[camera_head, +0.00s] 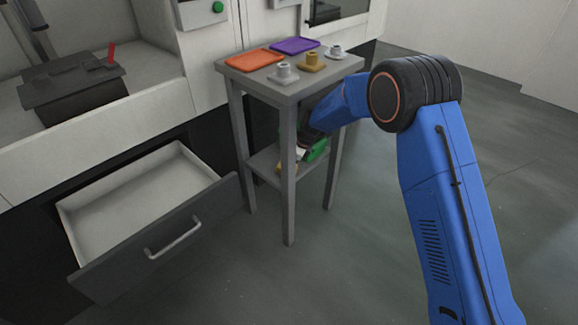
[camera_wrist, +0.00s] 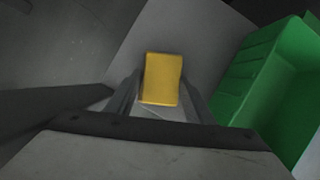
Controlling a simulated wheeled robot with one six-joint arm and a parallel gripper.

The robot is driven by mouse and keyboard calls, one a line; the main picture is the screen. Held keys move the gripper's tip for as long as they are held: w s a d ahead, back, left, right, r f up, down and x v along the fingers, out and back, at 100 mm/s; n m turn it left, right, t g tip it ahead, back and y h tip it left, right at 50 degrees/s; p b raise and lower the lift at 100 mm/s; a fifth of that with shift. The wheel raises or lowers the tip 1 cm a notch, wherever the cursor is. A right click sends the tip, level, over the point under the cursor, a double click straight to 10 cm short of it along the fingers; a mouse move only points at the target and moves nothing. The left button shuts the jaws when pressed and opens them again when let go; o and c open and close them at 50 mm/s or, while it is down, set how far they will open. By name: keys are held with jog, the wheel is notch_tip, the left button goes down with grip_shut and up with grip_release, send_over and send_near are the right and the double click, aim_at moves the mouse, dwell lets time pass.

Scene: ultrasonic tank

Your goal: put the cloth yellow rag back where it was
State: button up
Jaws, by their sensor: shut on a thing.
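The yellow rag (camera_wrist: 161,78) is between the two fingers of my gripper (camera_wrist: 160,103) in the wrist view, and the gripper is shut on it. My arm reaches in under the table top from the right, and the table hides most of the gripper there. I cannot tell whether the rag touches the shelf.
The lower shelf (camera_head: 262,160) carries a green bin (camera_head: 318,151), which stands right of the rag in the wrist view (camera_wrist: 270,85). Table legs stand close around my gripper. The table top (camera_head: 290,93) holds trays and cups. An open, empty drawer (camera_head: 140,205) juts out at left.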

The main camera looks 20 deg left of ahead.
jog(key=o, duration=1)
jog(key=shift+f, duration=0.1)
jog(key=shift+d+r, duration=0.15)
jog(key=shift+r, duration=0.35)
jog(key=v, duration=0.4)
jog(key=shift+r, duration=0.15)
jog(key=d, duration=1.2)
jog(key=shift+d, duration=0.1)
